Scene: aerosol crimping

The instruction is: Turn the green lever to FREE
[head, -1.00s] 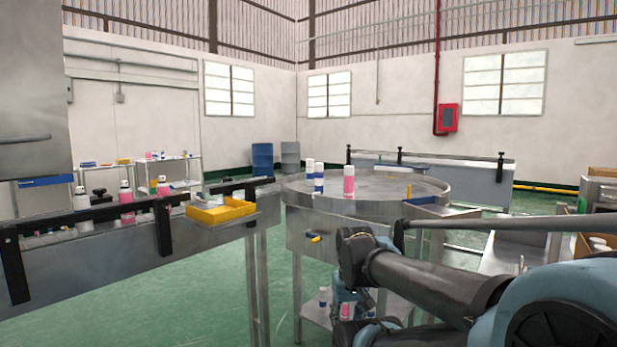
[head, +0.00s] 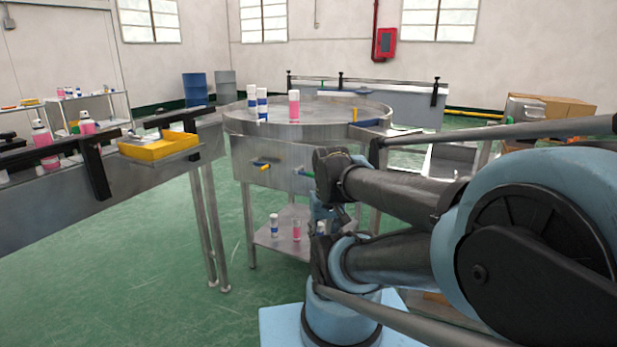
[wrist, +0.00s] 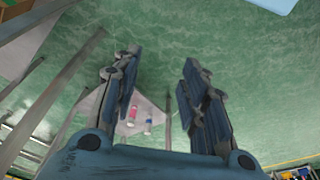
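A green lever (head: 305,173) sticks out from the front side of the round steel turntable (head: 240,122) in the head view, just left of my arm. Its mount is partly hidden by my arm, and I cannot read any marking by it. A yellow-ended lever (head: 261,165) sits to its left on the same side wall. My gripper (wrist: 158,78) shows in the wrist view with its two fingers wide apart and nothing between them. It points down toward the green floor and a lower shelf. The green lever cannot be made out in the wrist view.
White and pink cans stand on the turntable, including a pink can (head: 294,106). More cans stand on its lower shelf (head: 262,236). A conveyor with a yellow tray (head: 160,150) runs at the left. Green floor (head: 150,270) is clear in front of the conveyor.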

